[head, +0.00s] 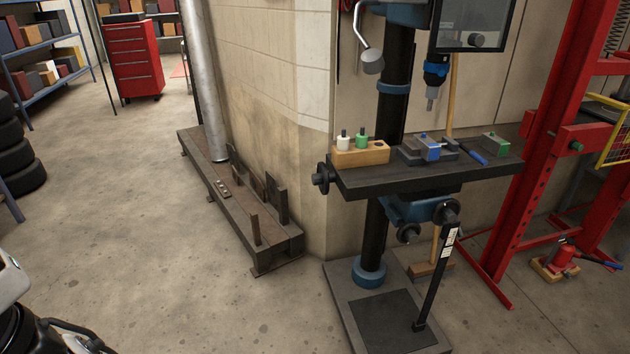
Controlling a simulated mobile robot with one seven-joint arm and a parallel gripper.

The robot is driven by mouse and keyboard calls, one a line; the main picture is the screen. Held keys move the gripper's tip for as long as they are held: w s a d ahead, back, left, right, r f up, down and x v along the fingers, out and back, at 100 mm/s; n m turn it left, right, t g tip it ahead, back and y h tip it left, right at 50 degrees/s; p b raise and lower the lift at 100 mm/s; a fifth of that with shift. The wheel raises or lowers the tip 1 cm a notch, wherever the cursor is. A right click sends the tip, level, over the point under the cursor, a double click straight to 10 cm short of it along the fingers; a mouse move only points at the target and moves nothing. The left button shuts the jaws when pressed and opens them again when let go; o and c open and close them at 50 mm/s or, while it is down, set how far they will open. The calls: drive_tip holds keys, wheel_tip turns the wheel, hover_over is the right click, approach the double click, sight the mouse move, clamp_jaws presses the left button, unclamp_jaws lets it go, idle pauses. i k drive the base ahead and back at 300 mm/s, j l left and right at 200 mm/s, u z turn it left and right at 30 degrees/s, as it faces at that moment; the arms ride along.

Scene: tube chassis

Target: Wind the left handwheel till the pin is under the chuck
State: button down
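The left handwheel (320,180) is black and sits on the left end of the drill press table (350,187). Nothing touches it. The chuck (430,103) hangs below the blue drill head, above the table. A grey vise (424,154) with a blue part stands on the table below the chuck. I cannot make out the pin for certain, so its offset from the chuck is unclear. My gripper is not in view.
A wooden block (360,154) with white and green pieces stands on the table's left side. Two more dark knobs (408,233) sit below the table. A red press frame (545,140) stands right, a dark bench (240,215) left.

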sight(320, 178)
drive_tip(key=i+u, duration=0.45)
drive_tip(key=i, duration=0.4)
